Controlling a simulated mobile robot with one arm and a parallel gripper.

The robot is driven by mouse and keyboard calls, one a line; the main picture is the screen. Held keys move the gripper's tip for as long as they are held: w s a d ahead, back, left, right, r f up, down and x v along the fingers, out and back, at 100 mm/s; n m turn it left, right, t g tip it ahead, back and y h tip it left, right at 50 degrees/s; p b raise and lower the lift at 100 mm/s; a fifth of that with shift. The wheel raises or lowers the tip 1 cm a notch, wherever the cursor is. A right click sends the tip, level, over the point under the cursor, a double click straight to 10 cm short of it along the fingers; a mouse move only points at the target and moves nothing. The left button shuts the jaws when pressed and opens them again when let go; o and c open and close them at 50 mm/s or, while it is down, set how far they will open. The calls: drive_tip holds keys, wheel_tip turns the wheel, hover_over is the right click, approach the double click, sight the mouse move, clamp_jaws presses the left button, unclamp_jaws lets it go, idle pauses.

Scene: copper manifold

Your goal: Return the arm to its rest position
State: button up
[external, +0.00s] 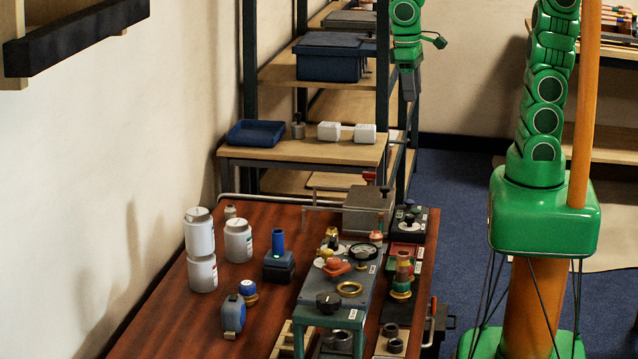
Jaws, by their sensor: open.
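My green arm (547,110) rises from its green base at the right and runs out of the top of the external view. Its far end comes back down into view at top centre, in front of the shelf rack. My gripper (411,90) is the dark grey part there, pointing down. It is small and its fingertips are hard to make out, but it appears open with nothing held. It hangs above and behind the wooden workbench (160,318), apart from the things on it. The middle of my arm is out of frame.
The shelf rack (248,60) with a blue bin (330,62) stands close to the left of my gripper. A blue tray (255,133) and white boxes sit lower. The bench holds white jars (199,232), a metal box (367,212) and fittings. Blue floor (450,180) is clear.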

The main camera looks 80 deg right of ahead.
drive_tip(key=s+d+n, duration=0.1)
drive_tip(key=s+d, duration=0.3)
drive_tip(key=s, duration=1.1)
drive_tip(key=shift+s+d+n+g, duration=0.15)
drive_tip(key=shift+s+n+g, duration=0.15)
drive_tip(key=shift+n, duration=0.1)
drive_tip(key=shift+f, duration=0.1)
